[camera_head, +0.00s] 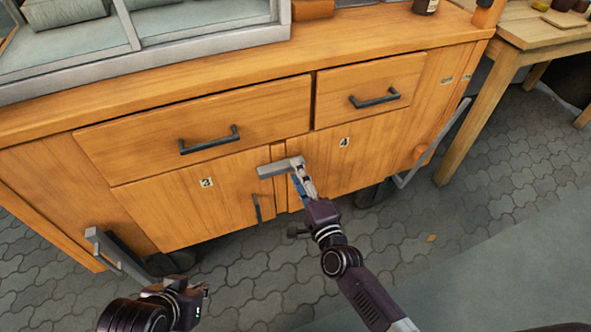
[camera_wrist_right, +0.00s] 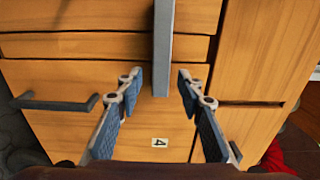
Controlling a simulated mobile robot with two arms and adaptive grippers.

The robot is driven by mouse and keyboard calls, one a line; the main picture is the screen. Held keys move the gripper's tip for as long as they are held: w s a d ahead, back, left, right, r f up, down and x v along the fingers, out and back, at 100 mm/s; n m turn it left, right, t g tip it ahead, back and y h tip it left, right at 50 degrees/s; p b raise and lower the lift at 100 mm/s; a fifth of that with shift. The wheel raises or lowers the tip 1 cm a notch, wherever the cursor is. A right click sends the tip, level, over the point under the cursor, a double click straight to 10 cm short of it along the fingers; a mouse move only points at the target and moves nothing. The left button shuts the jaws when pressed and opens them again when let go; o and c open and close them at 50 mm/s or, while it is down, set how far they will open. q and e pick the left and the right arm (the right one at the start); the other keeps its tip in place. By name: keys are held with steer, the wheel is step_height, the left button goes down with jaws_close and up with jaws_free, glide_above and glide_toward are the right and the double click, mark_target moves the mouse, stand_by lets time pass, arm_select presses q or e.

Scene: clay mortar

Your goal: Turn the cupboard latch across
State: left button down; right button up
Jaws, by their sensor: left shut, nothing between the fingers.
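The grey latch bar (camera_head: 280,167) lies roughly level across the join between the cupboard doors marked 3 and 4. My right gripper (camera_head: 298,174) is at the right end of the latch, in front of door 4. In the right wrist view the latch (camera_wrist_right: 164,45) runs down from the top edge, and its end shows between the two spread fingers of my right gripper (camera_wrist_right: 159,75). I cannot tell whether either finger touches it. My left gripper (camera_head: 184,288) is low at the bottom left, away from the cupboard, shut and empty.
Two drawers with dark handles (camera_head: 209,140) sit above the doors. A dark door handle (camera_head: 257,209) hangs below the latch; a door handle (camera_wrist_right: 50,103) also shows in the wrist view. Grey bars (camera_head: 110,250) stick out low at the cupboard's sides. A wooden table (camera_head: 540,28) stands right.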

steer(key=v, duration=1)
